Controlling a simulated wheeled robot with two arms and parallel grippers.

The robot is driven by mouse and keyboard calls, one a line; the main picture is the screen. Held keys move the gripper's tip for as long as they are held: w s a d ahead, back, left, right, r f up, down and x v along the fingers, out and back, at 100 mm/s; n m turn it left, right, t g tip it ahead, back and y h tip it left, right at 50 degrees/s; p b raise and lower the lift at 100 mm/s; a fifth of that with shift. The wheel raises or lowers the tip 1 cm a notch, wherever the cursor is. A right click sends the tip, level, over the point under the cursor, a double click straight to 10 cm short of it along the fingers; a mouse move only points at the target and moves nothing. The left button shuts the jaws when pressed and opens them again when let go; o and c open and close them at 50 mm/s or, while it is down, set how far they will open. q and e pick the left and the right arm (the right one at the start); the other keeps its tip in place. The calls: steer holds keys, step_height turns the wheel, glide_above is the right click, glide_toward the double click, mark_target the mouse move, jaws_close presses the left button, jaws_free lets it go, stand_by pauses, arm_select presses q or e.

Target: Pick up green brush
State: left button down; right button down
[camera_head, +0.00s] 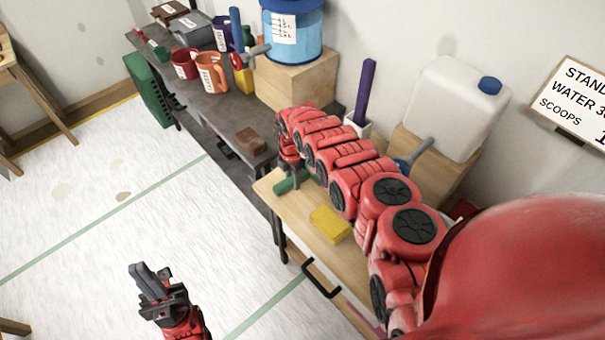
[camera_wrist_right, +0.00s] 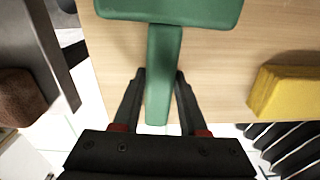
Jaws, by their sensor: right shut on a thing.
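The green brush lies by the left end of the light wooden table in the head view, partly hidden by my right arm. In the right wrist view its green head (camera_wrist_right: 170,8) is at the top edge and its handle (camera_wrist_right: 162,70) points down between the fingers. My right gripper (camera_wrist_right: 158,78) is shut on the handle, one finger on each side. In the head view the right gripper is mostly hidden by its own arm. My left gripper (camera_head: 150,278) is over the floor at the lower left, away from the table; its opening is unclear.
A yellow sponge-like block (camera_head: 329,224) lies on the wooden table (camera_head: 345,258), right of the brush. A brown block (camera_head: 251,140) sits on the dark bench (camera_head: 222,108) nearby. Mugs and a blue bucket (camera_head: 291,35) stand farther back.

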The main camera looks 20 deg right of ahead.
steer(key=shift+r+b, duration=1.15)
steer(key=shift+r, duration=3.85)
steer(key=c, duration=1.2)
jaws_free()
jaws_close()
